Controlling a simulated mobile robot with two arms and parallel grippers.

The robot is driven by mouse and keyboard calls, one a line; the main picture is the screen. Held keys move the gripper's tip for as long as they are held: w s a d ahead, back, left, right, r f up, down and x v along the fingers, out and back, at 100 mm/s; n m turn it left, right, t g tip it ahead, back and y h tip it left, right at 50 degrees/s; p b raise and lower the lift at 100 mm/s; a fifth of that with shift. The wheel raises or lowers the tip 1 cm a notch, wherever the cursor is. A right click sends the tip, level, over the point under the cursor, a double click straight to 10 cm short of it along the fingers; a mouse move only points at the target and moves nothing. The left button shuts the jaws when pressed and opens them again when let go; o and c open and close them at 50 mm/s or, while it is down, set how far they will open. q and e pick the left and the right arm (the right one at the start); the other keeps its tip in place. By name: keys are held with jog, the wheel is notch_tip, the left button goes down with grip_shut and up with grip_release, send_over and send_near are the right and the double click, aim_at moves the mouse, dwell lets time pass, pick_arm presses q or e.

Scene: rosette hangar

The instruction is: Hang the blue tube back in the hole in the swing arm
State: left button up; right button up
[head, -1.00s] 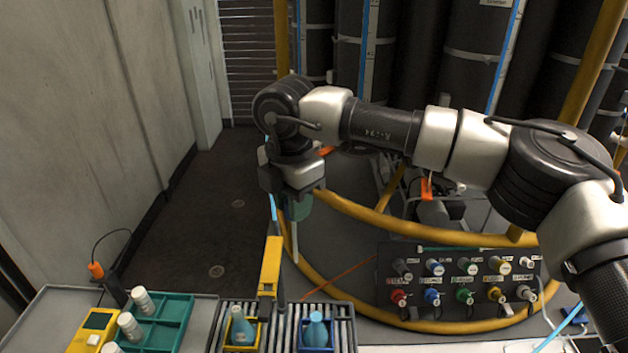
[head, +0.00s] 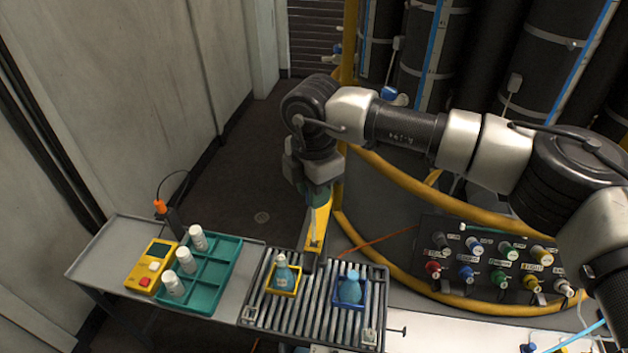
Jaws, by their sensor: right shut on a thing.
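My right gripper (head: 317,188) hangs pointing down over the far side of the roller table. It is shut on the blue tube (head: 318,194), of which a blue-green part shows just below the jaws, with a pale, narrow lower part under it. The yellow swing arm (head: 314,240) stands on a dark post at the far edge of the rollers. The tube's lower part overlaps the swing arm in the picture; I cannot tell whether they touch. The hole in the swing arm cannot be made out. My left gripper is out of view.
The roller table (head: 313,312) carries blue bottles in a yellow tray (head: 271,287) and a blue tray (head: 338,304). Left of it are a teal rack (head: 205,295) with white-capped vials and a yellow device (head: 152,266). A valve panel (head: 420,262) and yellow rails stand right.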

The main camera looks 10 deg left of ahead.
dwell(0.3)
jog(key=shift+f+b, duration=0.15)
jog(key=shift+b, duration=0.4)
jog(key=shift+f, duration=0.1)
jog(key=shift+f+b, duration=0.95)
jog(key=shift+f+b, duration=2.05)
jog(key=shift+f, duration=0.2)
